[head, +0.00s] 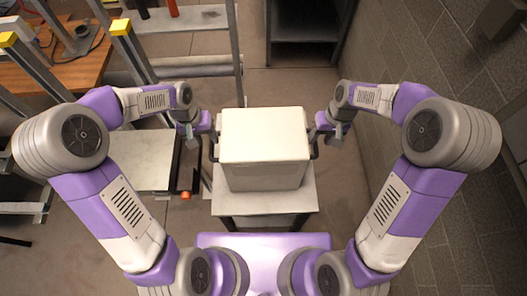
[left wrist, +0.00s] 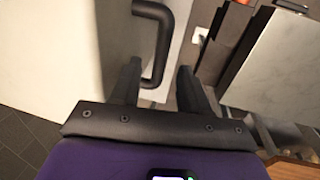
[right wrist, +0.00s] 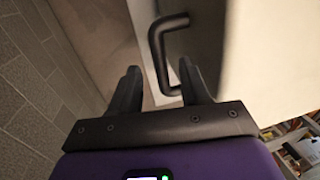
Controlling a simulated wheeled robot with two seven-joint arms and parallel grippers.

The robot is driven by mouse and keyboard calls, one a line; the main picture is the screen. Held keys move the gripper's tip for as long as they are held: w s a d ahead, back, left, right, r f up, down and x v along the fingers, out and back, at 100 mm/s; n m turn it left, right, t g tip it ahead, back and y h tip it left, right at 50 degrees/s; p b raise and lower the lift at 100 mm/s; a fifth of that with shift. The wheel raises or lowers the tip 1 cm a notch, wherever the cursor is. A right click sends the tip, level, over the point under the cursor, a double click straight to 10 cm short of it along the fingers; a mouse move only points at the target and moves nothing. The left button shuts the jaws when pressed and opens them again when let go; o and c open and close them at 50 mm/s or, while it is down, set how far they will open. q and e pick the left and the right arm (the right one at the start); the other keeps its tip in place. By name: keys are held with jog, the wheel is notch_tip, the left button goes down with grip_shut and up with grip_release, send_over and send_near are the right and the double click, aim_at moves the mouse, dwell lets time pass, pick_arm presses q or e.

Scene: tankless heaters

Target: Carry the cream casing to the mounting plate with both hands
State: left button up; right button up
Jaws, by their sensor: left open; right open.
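The cream casing (head: 264,137) is a box standing upright on a small light table (head: 300,199) in front of me. It has a dark handle on each side. My left gripper (head: 198,131) is at its left side; in the left wrist view the open fingers (left wrist: 158,88) stand on either side of the lower part of the black handle (left wrist: 160,40). My right gripper (head: 328,131) is at its right side; in the right wrist view the open fingers (right wrist: 160,90) straddle the other black handle (right wrist: 160,50). Neither is closed on a handle. I cannot make out the mounting plate.
A pale-topped bench (head: 142,160) stands left of the casing, with a small orange item (head: 186,195) by its edge. Yellow-capped metal posts (head: 121,27) and a wooden table (head: 60,72) are at the far left. A block wall (head: 440,75) is on the right. A dark shelf unit (head: 305,22) stands at the back.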

aim_at(211, 145)
pick_arm(q)
jog(key=f, duration=0.4)
jog(key=shift+s+d, duration=0.15)
jog(key=shift+d, duration=0.2)
pick_arm(e)
jog(key=f, duration=0.4)
jog(key=shift+s+a, duration=0.2)
jog(key=shift+a, duration=0.15)
pick_arm(q)
jog(key=shift+d+f, duration=0.15)
jog(key=shift+f, duration=0.5)
pick_arm(e)
jog(key=shift+w+a+f, duration=0.1)
jog(key=shift+a+f, duration=0.05)
jog(key=shift+f, duration=0.5)
pick_arm(q)
jog(key=shift+c, duration=0.3)
pick_arm(e)
jog(key=shift+c, duration=0.3)
pick_arm(q)
grip_shut()
pick_arm(e)
grip_shut()
pick_arm(q)
jog(key=shift+r, duration=0.1)
pick_arm(e)
jog(key=shift+r, duration=0.1)
